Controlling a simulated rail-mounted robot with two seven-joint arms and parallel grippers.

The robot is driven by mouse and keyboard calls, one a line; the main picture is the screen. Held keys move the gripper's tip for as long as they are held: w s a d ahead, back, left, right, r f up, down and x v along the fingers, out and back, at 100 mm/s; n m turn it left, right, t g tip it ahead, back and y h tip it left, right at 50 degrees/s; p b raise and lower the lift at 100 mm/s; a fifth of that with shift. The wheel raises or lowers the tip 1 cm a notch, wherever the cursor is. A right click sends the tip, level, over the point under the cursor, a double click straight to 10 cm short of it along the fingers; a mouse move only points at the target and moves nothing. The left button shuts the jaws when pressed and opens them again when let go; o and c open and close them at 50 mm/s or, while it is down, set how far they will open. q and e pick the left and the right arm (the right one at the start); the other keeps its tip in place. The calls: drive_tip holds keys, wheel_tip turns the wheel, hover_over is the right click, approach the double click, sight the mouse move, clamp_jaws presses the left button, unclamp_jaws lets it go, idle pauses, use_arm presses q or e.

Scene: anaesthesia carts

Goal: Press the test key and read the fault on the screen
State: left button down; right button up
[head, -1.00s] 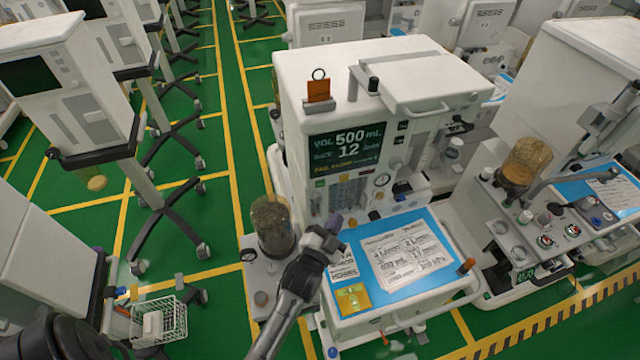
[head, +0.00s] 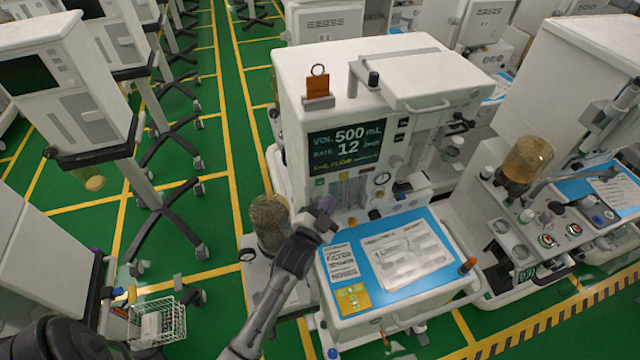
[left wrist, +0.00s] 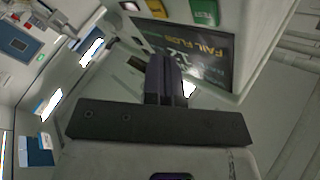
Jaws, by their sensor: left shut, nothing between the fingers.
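The screen (head: 345,147) of the middle cart is lit and reads VOL 500 mL and RATE 12. A yellow line at its bottom starts with FAIL and looks like FLOW; the rest is too small to read. The green test key (head: 320,181) is below the screen's left end. In the left wrist view the test key (left wrist: 203,12), labelled TEST, sits at the top and the screen (left wrist: 205,58) shows tilted. My left gripper (head: 326,204) is shut and empty, just below and in front of the test key, apart from it. My right gripper is out of view.
A blue mat (head: 366,291) with printed sheets covers the cart's worktop, right of my left gripper. A brownish canister (head: 268,214) stands close beside my left arm. Another cart (head: 590,90) stands at the right. Green floor (head: 225,230) is open at the left.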

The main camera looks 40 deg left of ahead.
sight(320, 182)
use_arm(q)
drive_tip(key=w+a, duration=0.1)
drive_tip(key=a, duration=0.2)
drive_tip(key=shift+w, duration=0.35)
idle(0.4)
idle(0.8)
idle(0.7)
drive_tip(key=shift+a, duration=0.1)
drive_tip(key=shift+w+a, duration=0.2)
drive_tip(key=shift+a, duration=0.1)
idle(0.4)
